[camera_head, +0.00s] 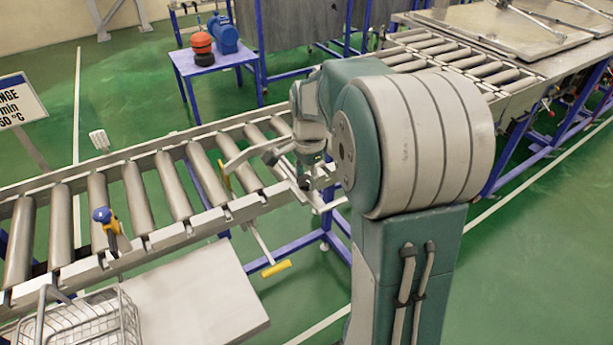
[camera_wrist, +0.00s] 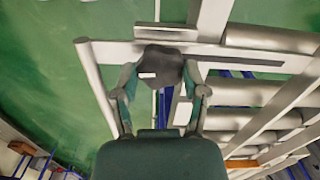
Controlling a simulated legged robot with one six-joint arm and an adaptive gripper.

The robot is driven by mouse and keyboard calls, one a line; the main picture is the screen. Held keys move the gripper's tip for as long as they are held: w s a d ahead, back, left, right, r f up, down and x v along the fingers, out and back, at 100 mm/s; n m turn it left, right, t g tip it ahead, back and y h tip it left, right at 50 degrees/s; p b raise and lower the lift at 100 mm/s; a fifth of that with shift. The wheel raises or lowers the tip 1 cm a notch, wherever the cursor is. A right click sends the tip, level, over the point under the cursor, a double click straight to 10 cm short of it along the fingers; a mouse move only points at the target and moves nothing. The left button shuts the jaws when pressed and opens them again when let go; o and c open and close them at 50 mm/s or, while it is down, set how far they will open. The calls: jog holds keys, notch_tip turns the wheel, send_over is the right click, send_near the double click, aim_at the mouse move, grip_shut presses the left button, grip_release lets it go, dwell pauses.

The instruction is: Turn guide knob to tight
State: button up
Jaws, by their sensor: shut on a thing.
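The guide knob (camera_wrist: 160,66) is a dark, lobed knob with a small white mark, in the upper middle of the wrist view. It sits on a pale metal guide bar (camera_wrist: 232,52) that has a long dark slot. My gripper (camera_wrist: 160,76) has one finger on each side of the knob and is shut on it. In the head view my gripper (camera_head: 306,172) is at the near edge of the roller conveyor (camera_head: 205,172), partly covered by my arm. I cannot make out the knob clearly there.
A blue-topped yellow fitting (camera_head: 106,222) stands on the conveyor's near rail. A yellow-handled lever (camera_head: 276,268) sticks out below it. A grey shelf (camera_head: 195,305) with a wire basket (camera_head: 82,318) is at front left. A small blue table (camera_head: 212,66) stands behind. Green floor lies open at right.

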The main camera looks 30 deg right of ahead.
aim_at(308, 178)
jog(key=shift+f, duration=0.15)
jog(key=o, duration=1.2)
jog(key=shift+a, duration=0.1)
jog(key=shift+c, duration=0.2)
notch_tip(308, 178, up, 12)
jog(key=shift+d, duration=0.3)
jog(key=shift+w, duration=0.1)
